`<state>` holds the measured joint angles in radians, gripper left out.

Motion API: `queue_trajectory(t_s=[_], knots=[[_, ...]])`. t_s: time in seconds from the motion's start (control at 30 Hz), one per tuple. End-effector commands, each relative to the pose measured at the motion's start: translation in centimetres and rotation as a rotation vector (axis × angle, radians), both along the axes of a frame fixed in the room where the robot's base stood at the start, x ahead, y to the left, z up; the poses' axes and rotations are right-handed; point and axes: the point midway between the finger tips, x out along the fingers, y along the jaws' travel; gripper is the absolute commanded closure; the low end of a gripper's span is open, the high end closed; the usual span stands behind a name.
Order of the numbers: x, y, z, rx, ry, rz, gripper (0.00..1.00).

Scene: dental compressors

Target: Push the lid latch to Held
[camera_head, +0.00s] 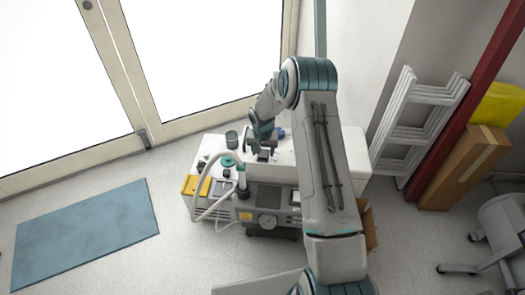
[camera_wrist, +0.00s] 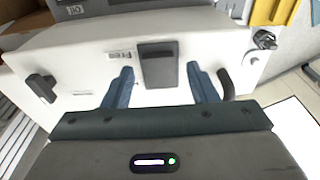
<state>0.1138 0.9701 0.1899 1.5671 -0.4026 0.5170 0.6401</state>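The lid latch appears to be the dark grey rectangular block (camera_wrist: 157,66) on a white surface (camera_wrist: 205,45) in the wrist view. A "Free" label (camera_wrist: 121,56) is printed beside it, upside down. My gripper (camera_wrist: 161,72) has its two blue fingers apart, one on each side of the block, with nothing clearly held; I cannot tell if they touch it. In the head view my gripper (camera_head: 262,152) is over the white compressor housing (camera_head: 345,160), and my arm hides part of it. No "Held" label is readable.
A dark handle (camera_wrist: 41,88) and a black knob (camera_wrist: 265,40) flank the white surface. A blue mat (camera_head: 85,235) lies on open floor at left.

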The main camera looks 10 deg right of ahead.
Motion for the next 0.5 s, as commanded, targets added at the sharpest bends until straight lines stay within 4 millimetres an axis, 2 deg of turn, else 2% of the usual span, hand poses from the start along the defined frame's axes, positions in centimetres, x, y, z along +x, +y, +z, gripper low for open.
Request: queue_trajectory(t_s=[0.13, 0.27, 0.5], knots=[[0.0, 0.0, 0.2, 0.0, 0.0, 0.0, 0.47], [-0.1, 0.1, 1.6, 0.0, -0.003, -0.001, 0.47], [-0.8, 0.3, 6.8, -0.001, -0.004, 0.0, 0.47]])
